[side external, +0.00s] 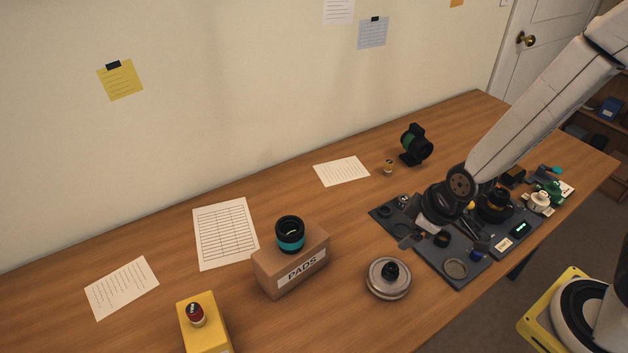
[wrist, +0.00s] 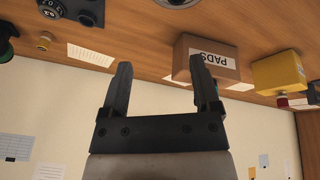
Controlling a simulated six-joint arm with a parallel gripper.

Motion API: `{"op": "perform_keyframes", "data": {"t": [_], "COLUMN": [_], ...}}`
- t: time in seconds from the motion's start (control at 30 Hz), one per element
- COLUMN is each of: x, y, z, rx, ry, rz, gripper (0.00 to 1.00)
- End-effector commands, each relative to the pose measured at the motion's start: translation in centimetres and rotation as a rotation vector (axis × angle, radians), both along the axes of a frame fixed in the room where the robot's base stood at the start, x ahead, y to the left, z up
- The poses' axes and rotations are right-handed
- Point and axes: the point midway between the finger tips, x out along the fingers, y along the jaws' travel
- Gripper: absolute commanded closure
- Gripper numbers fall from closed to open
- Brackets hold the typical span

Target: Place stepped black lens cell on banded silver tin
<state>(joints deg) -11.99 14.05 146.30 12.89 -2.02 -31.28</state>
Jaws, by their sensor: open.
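The silver tin (side external: 379,289) is round with a ringed rim and stands at the front of the table. A small black stepped piece (side external: 390,269), which looks like the lens cell, sits upright on its top, near the middle. My gripper (side external: 408,237) is behind and slightly right of the tin, above the dark work mat, apart from both. In the wrist view my gripper (wrist: 160,61) has its two fingers spread with nothing between them.
A cardboard PADS box (side external: 273,279) carries a teal-banded lens ring (side external: 290,236). A yellow box (side external: 204,324) holds a small red-and-black part (side external: 196,315). The dark mat (side external: 440,267) is crowded with parts. Bare wood lies between the PADS box and the tin.

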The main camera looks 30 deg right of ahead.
Motion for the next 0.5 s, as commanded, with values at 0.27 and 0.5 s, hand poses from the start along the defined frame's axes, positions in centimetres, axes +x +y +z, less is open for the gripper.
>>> {"op": "perform_keyframes", "data": {"t": [0.27, 0.5], "x": [-1.4, -2.4], "y": [-4.5, -6.3], "z": [3.8, 5.1], "rx": [0.080, 0.088], "ry": [0.111, 0.151], "rz": [-0.361, -0.505], "gripper": [0.21, 0.21]}}
